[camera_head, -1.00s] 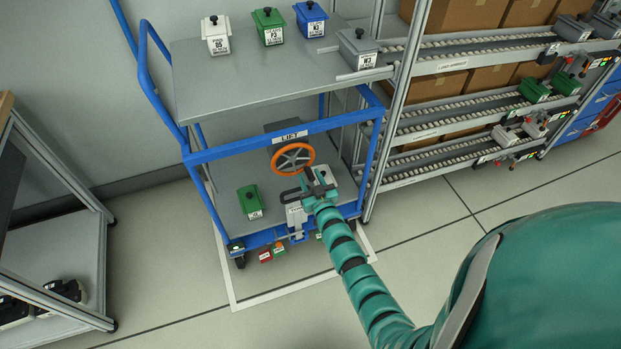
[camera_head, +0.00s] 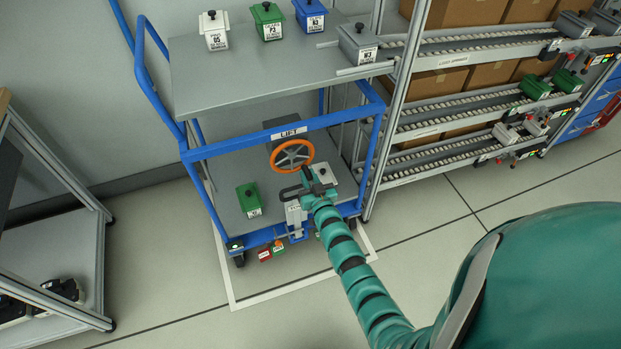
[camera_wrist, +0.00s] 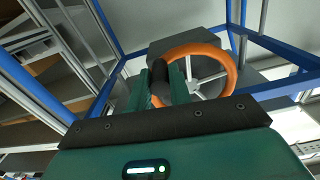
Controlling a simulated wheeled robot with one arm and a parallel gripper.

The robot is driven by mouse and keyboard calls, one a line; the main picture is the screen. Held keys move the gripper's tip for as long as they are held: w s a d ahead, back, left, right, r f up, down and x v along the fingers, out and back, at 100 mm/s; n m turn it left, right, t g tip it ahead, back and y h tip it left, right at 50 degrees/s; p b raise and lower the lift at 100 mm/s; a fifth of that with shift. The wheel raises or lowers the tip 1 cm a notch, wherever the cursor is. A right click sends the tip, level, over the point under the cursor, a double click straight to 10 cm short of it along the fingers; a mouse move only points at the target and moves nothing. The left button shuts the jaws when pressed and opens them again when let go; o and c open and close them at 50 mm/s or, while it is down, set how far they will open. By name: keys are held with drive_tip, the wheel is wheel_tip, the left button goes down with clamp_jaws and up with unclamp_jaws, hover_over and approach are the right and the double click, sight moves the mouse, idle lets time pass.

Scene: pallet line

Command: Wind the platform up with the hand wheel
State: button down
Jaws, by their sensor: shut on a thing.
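The hand wheel (camera_head: 274,161) is an orange ring with spokes, mounted under the LIFT sign (camera_head: 288,133) on the blue-framed cart. It also shows in the wrist view (camera_wrist: 232,72). The platform (camera_head: 240,85) is the grey top deck of the cart, standing level above the wheel. My gripper (camera_head: 306,183) is at the lower right of the wheel. In the wrist view my gripper (camera_wrist: 160,88) is shut on the dark handle (camera_wrist: 159,72) at the left side of the wheel rim. The handle's base is hidden behind the fingers.
Another green bin (camera_head: 249,205) sits on the lower deck. A roller rack (camera_head: 440,110) stands close at right.

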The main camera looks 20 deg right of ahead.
drive_tip(key=c, duration=1.3)
unclamp_jaws()
drive_tip(key=shift+a+r, duration=0.15)
drive_tip(key=shift+a, duration=0.15)
drive_tip(key=shift+d, duration=0.1)
drive_tip(key=shift+s, duration=0.5)
drive_tip(key=s+b, duration=0.1)
drive_tip(key=s, duration=1.5)
drive_tip(key=shift+s+d, duration=0.2)
drive_tip(key=shift+d, duration=0.1)
